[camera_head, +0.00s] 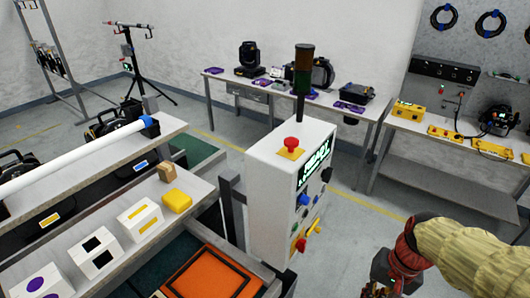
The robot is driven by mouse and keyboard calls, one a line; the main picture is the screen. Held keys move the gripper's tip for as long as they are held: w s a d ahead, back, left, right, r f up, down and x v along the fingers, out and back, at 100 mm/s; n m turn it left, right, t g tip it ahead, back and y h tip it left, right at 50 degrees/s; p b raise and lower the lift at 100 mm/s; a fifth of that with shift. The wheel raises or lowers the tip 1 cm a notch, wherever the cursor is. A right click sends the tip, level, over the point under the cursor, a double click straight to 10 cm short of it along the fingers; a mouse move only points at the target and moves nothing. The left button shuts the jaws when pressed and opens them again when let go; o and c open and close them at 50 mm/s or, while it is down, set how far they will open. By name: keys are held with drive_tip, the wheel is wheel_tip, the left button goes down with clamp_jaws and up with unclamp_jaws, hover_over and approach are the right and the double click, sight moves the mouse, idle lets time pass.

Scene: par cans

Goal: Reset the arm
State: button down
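My gripper (385,272) is at the lower right of the head view, at the end of my arm in its pale yellow sleeve. It hangs over the grey floor, to the right of the white control box. Its dark body and red parts show, but the fingertips are small and partly cut off by the bottom edge. I cannot tell whether it is open or shut. I see nothing clearly held in it.
The white control box (262,205) with a red button (291,144) and signal tower (303,70) stands left of my gripper. A bench (110,170) with white boxes and a yellow block (176,200) is at left. An orange panel (212,275) lies below. Worktables line the back.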

drive_tip(key=s+a+r+n+t+h, duration=0.1)
drive_tip(key=a+r+n+t, duration=0.1)
drive_tip(key=r, duration=0.4)
drive_tip(key=s+a+r+n+t+h, duration=0.1)
drive_tip(key=a+r+n+t, duration=0.2)
drive_tip(key=r, duration=0.4)
drive_tip(key=shift+a+b, duration=0.4)
drive_tip(key=shift+a, duration=0.05)
drive_tip(key=c, duration=2.6)
unclamp_jaws()
drive_tip(key=shift+s, duration=0.1)
